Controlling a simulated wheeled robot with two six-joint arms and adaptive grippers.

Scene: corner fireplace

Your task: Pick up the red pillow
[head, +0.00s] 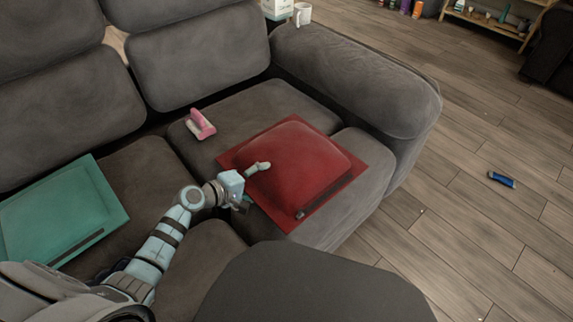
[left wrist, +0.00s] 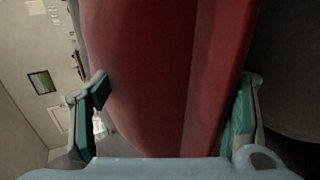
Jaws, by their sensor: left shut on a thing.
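The red pillow (head: 301,162) lies on the grey sofa's seat at the right end, near the armrest. My left gripper (head: 254,184) is at the pillow's left edge, with one finger above the red fabric and the other low beside or under the edge. In the left wrist view the red pillow (left wrist: 165,75) fills the space between the two teal-padded fingers of the left gripper (left wrist: 168,115), which is shut on it. The pillow's far side is hidden in that view. My right gripper is not in view.
A teal pillow (head: 62,212) lies on the sofa (head: 150,150) at the left. A pink and white object (head: 200,125) sits behind the red pillow. The armrest (head: 355,80) rises at the right. A blue object (head: 502,179) lies on the wood floor (head: 455,215), which is otherwise mostly clear.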

